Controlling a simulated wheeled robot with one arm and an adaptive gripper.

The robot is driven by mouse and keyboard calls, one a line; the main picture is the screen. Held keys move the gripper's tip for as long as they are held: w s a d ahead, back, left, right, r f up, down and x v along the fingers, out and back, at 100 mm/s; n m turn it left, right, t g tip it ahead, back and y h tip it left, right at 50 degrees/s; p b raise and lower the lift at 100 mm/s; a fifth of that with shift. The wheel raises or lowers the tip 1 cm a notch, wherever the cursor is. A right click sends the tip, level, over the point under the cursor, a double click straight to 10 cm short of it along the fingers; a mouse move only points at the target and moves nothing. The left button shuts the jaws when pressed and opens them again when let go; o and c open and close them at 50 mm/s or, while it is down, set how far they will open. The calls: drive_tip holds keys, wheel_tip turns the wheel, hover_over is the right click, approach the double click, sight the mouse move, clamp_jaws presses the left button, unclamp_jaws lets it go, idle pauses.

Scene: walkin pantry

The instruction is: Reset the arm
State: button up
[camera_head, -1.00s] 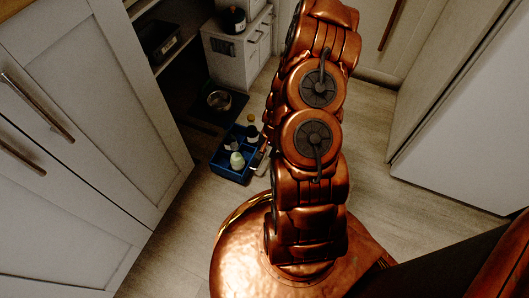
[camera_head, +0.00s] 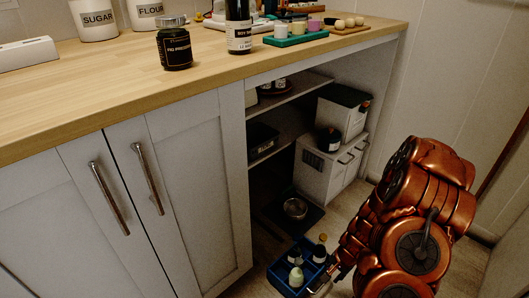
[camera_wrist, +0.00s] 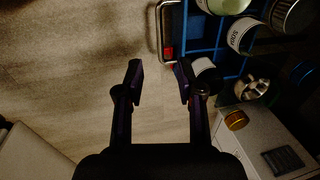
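My copper-coloured arm (camera_head: 420,225) reaches down at the right of the head view, toward a blue caddy on the floor. In the wrist view my gripper (camera_wrist: 158,76) is open, its two dark fingers apart with only floor showing between them. The blue caddy (camera_head: 275,273) holds several bottles and a pale rounded item. Its edge also shows at the top right of the wrist view (camera_wrist: 205,45). The caddy's metal handle (camera_wrist: 160,32) lies just beyond the fingertips, and I cannot tell whether they touch. The gripper is hard to make out in the head view.
A wooden counter (camera_head: 110,92) carries a dark jar (camera_head: 174,48), a dark bottle (camera_head: 239,28), canisters and a green tray (camera_head: 296,38). White cabinet doors (camera_head: 190,165) stand below. A metal bowl (camera_head: 295,208) and a small white drawer unit (camera_head: 325,172) sit in the open bay.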

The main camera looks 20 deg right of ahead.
drive_tip(key=a+r+n+p, duration=0.2)
drive_tip(key=a+r+p, duration=0.4)
drive_tip(key=r, duration=0.7)
drive_tip(key=a+r+n+g+y+p, duration=0.1)
drive_tip(key=a+r+n+p, duration=0.45)
drive_tip(key=r, duration=0.85)
drive_tip(key=a+r+p, duration=0.3)
drive_tip(key=r+p, duration=0.5)
drive_tip(key=r, duration=0.5)
drive_tip(key=s+a+r+n+g+p, duration=0.1)
drive_tip(key=s+r+p, duration=0.5)
drive_tip(key=r, duration=0.6)
drive_tip(key=s+a+r+n+g+h+p, duration=0.1)
drive_tip(key=s+a+r+n+p, duration=0.1)
drive_tip(key=s+r+p, duration=0.5)
drive_tip(key=s+a+r+n+h+p, duration=0.1)
drive_tip(key=s+r+p, duration=0.6)
drive_tip(key=r, duration=0.9)
drive_tip(key=shift+s+a+r+n+g+p, duration=0.15)
drive_tip(key=shift+a+r+n+g+p, duration=0.25)
drive_tip(key=shift+a+n, duration=0.25)
drive_tip(key=shift+s, duration=0.1)
